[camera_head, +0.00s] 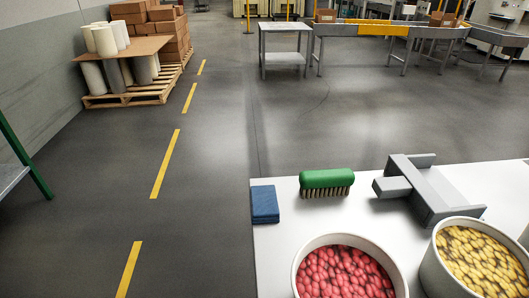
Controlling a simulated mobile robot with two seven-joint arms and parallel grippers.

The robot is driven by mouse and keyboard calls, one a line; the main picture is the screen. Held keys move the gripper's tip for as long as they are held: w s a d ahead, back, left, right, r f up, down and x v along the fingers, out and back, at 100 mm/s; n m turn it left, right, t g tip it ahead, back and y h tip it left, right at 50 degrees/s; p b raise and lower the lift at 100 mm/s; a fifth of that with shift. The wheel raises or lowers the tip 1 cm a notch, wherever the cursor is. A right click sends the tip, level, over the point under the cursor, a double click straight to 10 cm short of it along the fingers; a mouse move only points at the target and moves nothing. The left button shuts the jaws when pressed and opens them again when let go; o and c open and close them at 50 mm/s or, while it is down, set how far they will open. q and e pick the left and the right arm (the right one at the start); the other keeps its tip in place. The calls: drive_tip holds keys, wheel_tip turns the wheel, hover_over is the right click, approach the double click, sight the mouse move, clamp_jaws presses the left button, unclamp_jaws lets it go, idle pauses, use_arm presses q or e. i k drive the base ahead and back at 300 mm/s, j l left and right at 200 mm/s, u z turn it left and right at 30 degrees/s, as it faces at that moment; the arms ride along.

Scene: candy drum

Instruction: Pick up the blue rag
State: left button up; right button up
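The blue rag (265,204) is a folded, flat rectangle. It lies on the white table (281,238) at its far left corner, close to the left edge. Its top faces up and nothing covers it. Neither of my grippers shows in the head view.
A green brush (326,180) lies bristles down just right of the rag. A grey blocky object (437,192) lies further right. In front stand a drum of red candies (343,272) and a drum of yellow candies (482,258). Open floor lies left of the table.

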sight(264, 208)
drive_tip(key=i+j+z, duration=0.15)
drive_tip(key=j+z, duration=0.15)
drive_tip(key=z, duration=0.15)
drive_tip(key=j+z, duration=0.45)
drive_tip(key=i+j+z, duration=0.1)
drive_tip(key=j+z, duration=0.2)
drive_tip(key=z, duration=0.15)
drive_tip(key=j+z, duration=0.45)
drive_tip(key=k+j+z, duration=0.1)
drive_tip(key=j+z, duration=0.15)
drive_tip(key=z, duration=0.2)
drive_tip(key=k+j+z, duration=0.15)
drive_tip(key=j+z, duration=0.25)
